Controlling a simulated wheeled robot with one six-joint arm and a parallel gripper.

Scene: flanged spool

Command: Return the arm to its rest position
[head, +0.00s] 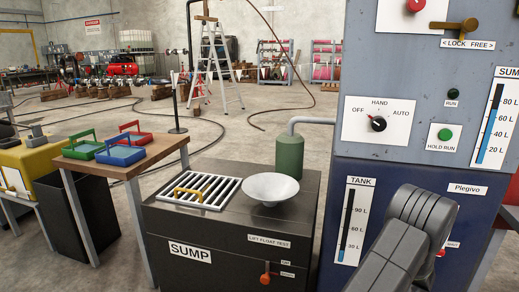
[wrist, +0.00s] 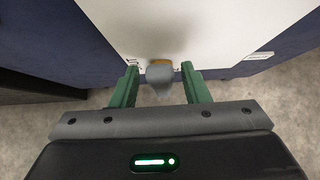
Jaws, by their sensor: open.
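My gripper (wrist: 160,75) shows in the wrist view with its two green fingers apart, pointing at a white panel on a blue cabinet front. A grey knob-like part (wrist: 160,72) with an orange patch lies between the fingertips. A narrow gap shows on each side of it, and I cannot tell its exact distance. In the head view my grey arm stands at the lower right, in front of the blue cabinet (head: 332,219). It hides the gripper and part of the cabinet front there.
Left of the cabinet stands a dark sump unit (head: 220,234) with a grating (head: 201,191), a white bowl (head: 270,188) and a green cylinder (head: 289,157). A wooden table (head: 122,166) with coloured trays is further left. Open floor with hoses lies behind.

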